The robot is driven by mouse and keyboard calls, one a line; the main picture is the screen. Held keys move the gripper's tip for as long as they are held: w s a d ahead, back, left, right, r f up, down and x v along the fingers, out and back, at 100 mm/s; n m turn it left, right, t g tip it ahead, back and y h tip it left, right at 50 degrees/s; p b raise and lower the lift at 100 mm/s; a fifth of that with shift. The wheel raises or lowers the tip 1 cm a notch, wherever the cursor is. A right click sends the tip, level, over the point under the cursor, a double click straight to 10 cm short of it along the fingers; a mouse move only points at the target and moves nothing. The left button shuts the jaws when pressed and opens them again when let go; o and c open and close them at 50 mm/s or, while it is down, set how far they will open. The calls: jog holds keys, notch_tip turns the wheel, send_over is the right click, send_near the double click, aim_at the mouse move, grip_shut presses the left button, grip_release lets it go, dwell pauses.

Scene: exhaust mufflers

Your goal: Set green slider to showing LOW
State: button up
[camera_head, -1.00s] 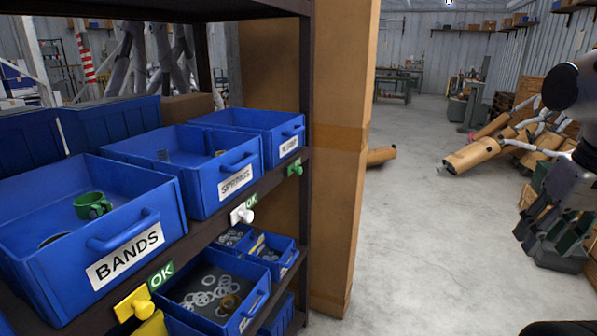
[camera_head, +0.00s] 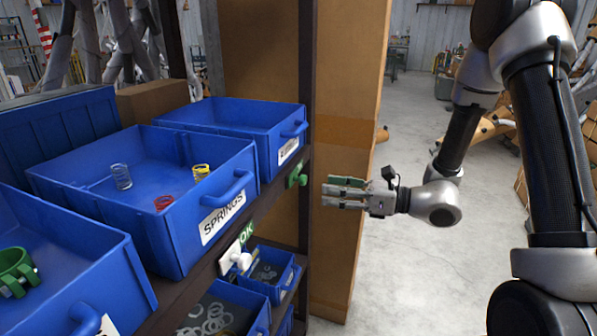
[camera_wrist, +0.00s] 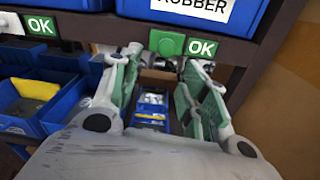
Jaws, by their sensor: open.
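The green slider (camera_head: 297,175) sits on the shelf's dark front edge, below the rearmost blue bin. In the wrist view the green slider (camera_wrist: 168,44) has its knob at the left and shows OK in white letters on green at the right. My gripper (camera_head: 326,192) is to the right of the slider in the head view, apart from it. In the wrist view my gripper (camera_wrist: 163,72) is open and empty, its green-padded fingers either side of and below the slider.
Above it is the blue RUBBER bin (camera_wrist: 225,16). A white slider (camera_head: 240,260) showing OK sits nearer, below the SPRINGS bin (camera_head: 160,215). Small blue bins (camera_head: 270,275) stand on the lower shelf. A tall cardboard-coloured box (camera_head: 350,110) stands beyond the shelf post.

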aim_at(306, 180)
jog(key=shift+m+t, duration=0.4)
jog(key=x, duration=0.5)
jog(key=r+x, duration=0.1)
jog(key=x, duration=0.2)
jog(key=shift+w+r, duration=0.1)
jog(key=shift+w, duration=0.15)
grip_shut()
